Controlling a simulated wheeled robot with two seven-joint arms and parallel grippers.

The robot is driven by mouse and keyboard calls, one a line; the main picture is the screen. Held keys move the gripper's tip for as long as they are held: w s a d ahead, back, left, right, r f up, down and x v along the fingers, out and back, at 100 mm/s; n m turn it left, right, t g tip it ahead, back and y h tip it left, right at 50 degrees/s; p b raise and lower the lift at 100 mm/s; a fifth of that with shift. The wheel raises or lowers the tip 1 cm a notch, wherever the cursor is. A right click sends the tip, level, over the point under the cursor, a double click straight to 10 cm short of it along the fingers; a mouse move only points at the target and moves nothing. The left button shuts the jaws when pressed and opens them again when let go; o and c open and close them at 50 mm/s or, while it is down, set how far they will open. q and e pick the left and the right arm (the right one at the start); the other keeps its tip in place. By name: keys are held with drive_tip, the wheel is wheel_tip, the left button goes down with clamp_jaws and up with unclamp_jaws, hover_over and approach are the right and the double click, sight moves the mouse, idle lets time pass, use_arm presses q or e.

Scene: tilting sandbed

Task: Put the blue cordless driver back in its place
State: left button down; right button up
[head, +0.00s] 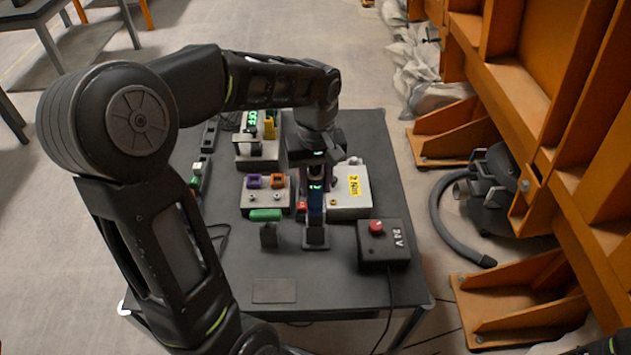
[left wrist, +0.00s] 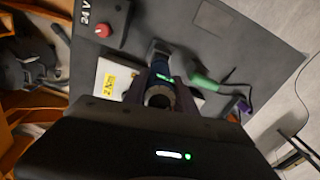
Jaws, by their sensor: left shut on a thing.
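The blue cordless driver (head: 315,206) is upright near the middle of the table, with its dark foot or a dark block low at its front; I cannot tell which. My left gripper (head: 316,178) points down and is shut on the driver's upper part. In the left wrist view the blue driver (left wrist: 161,78) is between the fingers of my left gripper (left wrist: 160,92), with a small green light on it. Whether the driver rests on the table or in a holder is hidden. My right gripper is not in view.
Right of the driver are a white box with a yellow label (head: 354,186) and a 24 V box with a red button (head: 384,243). Left are a grey block with coloured parts (head: 266,197) and a green item (head: 265,215). A display unit (head: 257,150) stands behind.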

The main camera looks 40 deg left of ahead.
sight(316, 168)
use_arm(q)
drive_tip(key=shift+f+b, duration=1.4)
drive_tip(key=shift+f, duration=0.3)
drive_tip(key=shift+c, duration=2.2)
unclamp_jaws()
drive_tip(key=shift+r, duration=0.15)
wheel_tip(316, 168, up, 8)
drive_tip(key=p, duration=0.6)
